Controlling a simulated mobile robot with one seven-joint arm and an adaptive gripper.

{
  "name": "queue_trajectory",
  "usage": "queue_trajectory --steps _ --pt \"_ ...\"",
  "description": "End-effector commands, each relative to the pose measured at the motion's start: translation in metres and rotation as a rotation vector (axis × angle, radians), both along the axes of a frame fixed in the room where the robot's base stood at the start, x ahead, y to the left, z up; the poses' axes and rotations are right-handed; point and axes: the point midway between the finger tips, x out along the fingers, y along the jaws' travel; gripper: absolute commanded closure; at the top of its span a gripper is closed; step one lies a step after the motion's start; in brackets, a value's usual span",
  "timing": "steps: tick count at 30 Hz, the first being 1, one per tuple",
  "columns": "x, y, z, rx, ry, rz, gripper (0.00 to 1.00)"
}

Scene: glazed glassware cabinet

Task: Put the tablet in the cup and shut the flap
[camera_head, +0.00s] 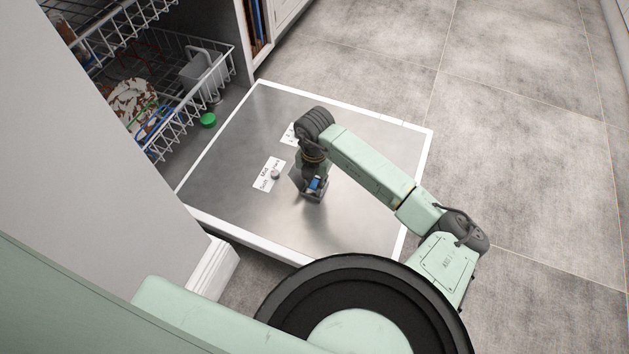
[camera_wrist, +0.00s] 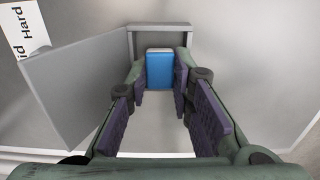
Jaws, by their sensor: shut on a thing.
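The blue tablet (camera_wrist: 160,71), with a whitish top edge, is between the fingertips of my gripper (camera_wrist: 162,82), which is shut on it. In the head view the tablet (camera_head: 315,184) shows as a small blue spot at my gripper (camera_head: 313,190), low over the door. The grey cup (camera_wrist: 160,28) lies just beyond and around the tablet in the wrist view. Its far rim shows; its inside is largely hidden, and I cannot tell how deep the tablet sits. The grey flap (camera_wrist: 78,88) stands open to the left.
The open metal door (camera_head: 350,235) lies flat, with white labels (camera_head: 268,176) and a small round knob (camera_head: 276,174) left of my gripper. A green cap (camera_head: 208,120) and wire baskets (camera_head: 185,110) with dishes are at upper left. Tiled floor (camera_head: 540,130) is clear at right.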

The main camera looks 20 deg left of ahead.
Motion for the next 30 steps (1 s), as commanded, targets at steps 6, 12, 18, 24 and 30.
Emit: queue_trajectory --steps 6,12,18,24,30 --pt "0.0002 0.0 -0.0074 0.0 0.0 0.0 0.96" --pt "0.0002 0.0001 -0.0075 0.0 0.0 0.0 0.74" --pt "0.0001 -0.0003 -0.008 -0.001 0.0 0.0 0.71" --pt "0.0001 -0.0007 -0.0087 -0.002 0.001 -0.001 0.71" --pt "0.0 -0.0007 -0.0024 -0.002 0.001 -0.001 0.71"
